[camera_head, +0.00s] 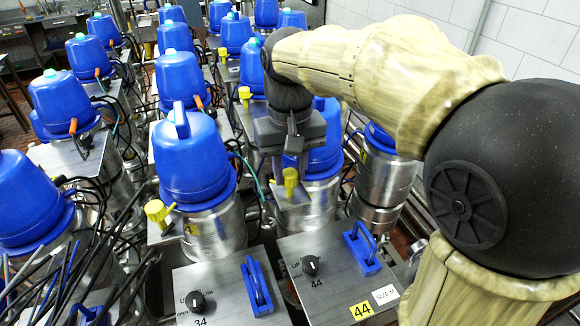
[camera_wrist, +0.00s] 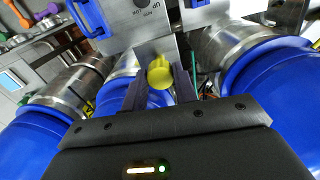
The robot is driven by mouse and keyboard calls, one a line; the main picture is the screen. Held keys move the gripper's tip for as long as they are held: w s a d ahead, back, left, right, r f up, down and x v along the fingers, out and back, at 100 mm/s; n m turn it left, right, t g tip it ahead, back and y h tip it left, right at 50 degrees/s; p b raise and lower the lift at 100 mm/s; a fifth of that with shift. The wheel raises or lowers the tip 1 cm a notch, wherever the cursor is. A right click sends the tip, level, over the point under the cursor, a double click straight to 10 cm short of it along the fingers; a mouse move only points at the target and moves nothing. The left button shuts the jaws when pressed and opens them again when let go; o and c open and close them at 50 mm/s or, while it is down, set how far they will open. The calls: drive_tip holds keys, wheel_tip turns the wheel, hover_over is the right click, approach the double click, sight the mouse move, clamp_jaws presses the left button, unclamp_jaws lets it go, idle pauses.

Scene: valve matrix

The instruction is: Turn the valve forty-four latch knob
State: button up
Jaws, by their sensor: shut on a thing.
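The yellow latch knob (camera_head: 290,180) of valve forty-four stands on a small metal bracket in front of its blue-capped valve. In the wrist view the yellow knob (camera_wrist: 160,73) sits between the two fingers. My gripper (camera_head: 291,158) reaches down from above and is shut on this knob; its fingers (camera_wrist: 160,88) flank it on both sides. The steel panel (camera_head: 335,290) labelled 44 lies in front, with a black UP/LOW dial (camera_head: 311,265) and a blue handle (camera_head: 362,247). My gripper hides part of the blue valve cap (camera_head: 325,150).
The panel labelled 34 (camera_head: 215,290) and another yellow knob (camera_head: 157,212) are just left. Rows of blue-capped valves (camera_head: 190,160) with cables crowd the left and back. Blue caps (camera_wrist: 275,85) flank my gripper closely in the wrist view.

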sight(290, 173)
drive_tip(key=o, duration=1)
drive_tip(key=shift+w, duration=0.1)
drive_tip(key=shift+c, duration=0.2)
drive_tip(key=shift+r, duration=0.1)
wheel_tip(290, 173, up, 17)
drive_tip(key=shift+p, duration=0.3)
